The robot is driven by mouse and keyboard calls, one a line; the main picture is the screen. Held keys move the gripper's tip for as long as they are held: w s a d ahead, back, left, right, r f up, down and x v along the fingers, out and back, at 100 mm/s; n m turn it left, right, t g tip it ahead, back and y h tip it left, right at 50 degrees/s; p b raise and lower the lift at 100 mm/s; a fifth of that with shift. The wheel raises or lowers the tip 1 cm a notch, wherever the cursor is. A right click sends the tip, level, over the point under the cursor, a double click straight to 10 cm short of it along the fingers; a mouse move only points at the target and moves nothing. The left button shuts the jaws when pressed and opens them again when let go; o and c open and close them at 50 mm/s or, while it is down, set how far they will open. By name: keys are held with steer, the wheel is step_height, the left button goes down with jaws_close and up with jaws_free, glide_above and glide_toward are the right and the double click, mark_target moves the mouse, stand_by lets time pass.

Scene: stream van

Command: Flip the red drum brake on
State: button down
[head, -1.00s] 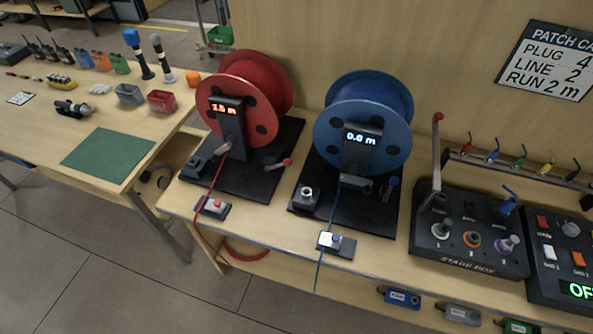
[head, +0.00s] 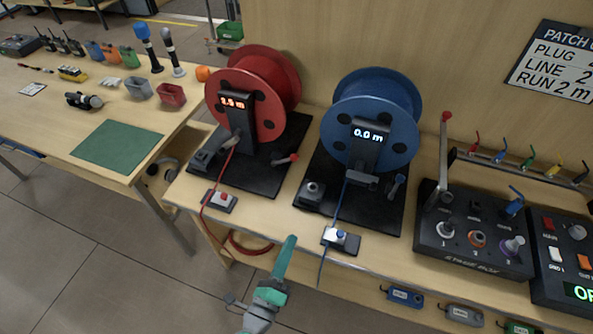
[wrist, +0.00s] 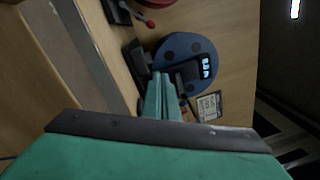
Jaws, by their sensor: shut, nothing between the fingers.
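The red drum (head: 265,100) stands on a black base on the bench, with a lit display on its post whose digits are blurred. Its brake lever (head: 285,160), with a red knob, sticks out low to the right at the base's right side. The red knob (wrist: 150,24) also shows at the top of the wrist view, with part of the red drum above it. My green gripper (head: 290,239) is shut and empty, in front of the bench edge and apart from the lever. In the wrist view the closed fingers (wrist: 162,92) point towards the blue drum.
A stage box (head: 470,235) stands further right.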

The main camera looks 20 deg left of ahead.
steer(key=w+a+m, duration=0.1)
steer(key=a, duration=0.1)
steer(key=w+a+m, duration=0.1)
steer(key=w+a+m+y, duration=0.1)
steer(key=w+a, duration=0.1)
steer(key=shift+a+f+m, duration=0.35)
steer(key=shift+m, duration=0.05)
steer(key=shift+w+a+m+g, duration=0.2)
steer(key=shift+w+m+g, duration=0.05)
steer(key=shift+m+g, duration=0.05)
steer(key=shift+d+f, duration=0.1)
glide_toward(285, 160)
steer(key=w+d, duration=0.1)
steer(key=w, duration=0.1)
steer(key=w+d, duration=0.3)
steer(key=w, duration=0.1)
steer(key=shift+d, duration=0.25)
steer(key=shift+w+d, duration=0.15)
steer(key=shift+w, duration=0.3)
steer(key=shift+w, duration=0.1)
